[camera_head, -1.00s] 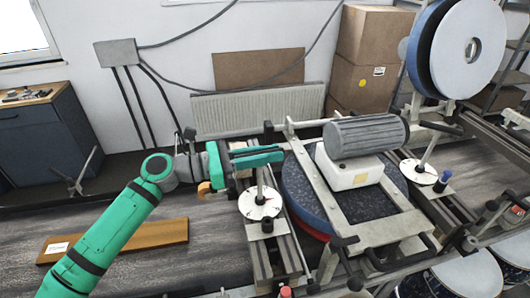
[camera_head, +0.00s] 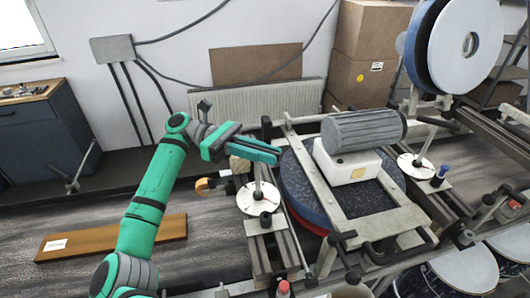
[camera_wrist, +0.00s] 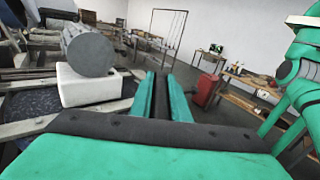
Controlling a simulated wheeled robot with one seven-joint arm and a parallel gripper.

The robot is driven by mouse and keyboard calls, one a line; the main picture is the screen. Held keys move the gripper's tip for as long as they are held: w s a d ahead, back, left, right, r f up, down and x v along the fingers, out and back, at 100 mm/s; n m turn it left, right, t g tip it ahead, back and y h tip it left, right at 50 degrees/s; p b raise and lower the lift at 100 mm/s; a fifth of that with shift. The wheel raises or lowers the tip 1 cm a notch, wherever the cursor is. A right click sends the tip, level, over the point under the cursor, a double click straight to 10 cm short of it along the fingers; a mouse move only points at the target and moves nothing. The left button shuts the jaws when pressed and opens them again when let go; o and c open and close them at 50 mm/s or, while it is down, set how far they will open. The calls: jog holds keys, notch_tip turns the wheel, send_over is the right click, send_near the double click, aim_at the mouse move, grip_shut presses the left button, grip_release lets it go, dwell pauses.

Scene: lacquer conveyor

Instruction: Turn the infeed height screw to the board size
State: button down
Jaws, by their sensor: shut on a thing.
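The infeed height screw (camera_head: 258,185) stands upright on the near side of the sanding machine, with a round white dial plate (camera_head: 248,200) at its foot. My gripper (camera_head: 272,156) is at the screw's top and shut on it; the fingers point right and hide the part between them. In the wrist view the two green fingers with dark pads (camera_wrist: 160,95) lie close together, and the screw is hidden. The dial's marks are too small to read. A brown board (camera_head: 110,238) with a white label lies flat on the dark conveyor belt (camera_head: 215,225) at left.
A similar screw with a dial (camera_head: 415,168) stands right of the grey motor (camera_head: 365,130). The machine's frame and blue-rimmed disc lie just right of my gripper. An orange roll (camera_head: 204,187) is below my wrist. A blue cabinet (camera_head: 40,135) stands at far left.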

jog(key=shift+s+g, duration=0.1)
jog(key=shift+g, duration=0.2)
jog(key=c, duration=1.7)
grip_release()
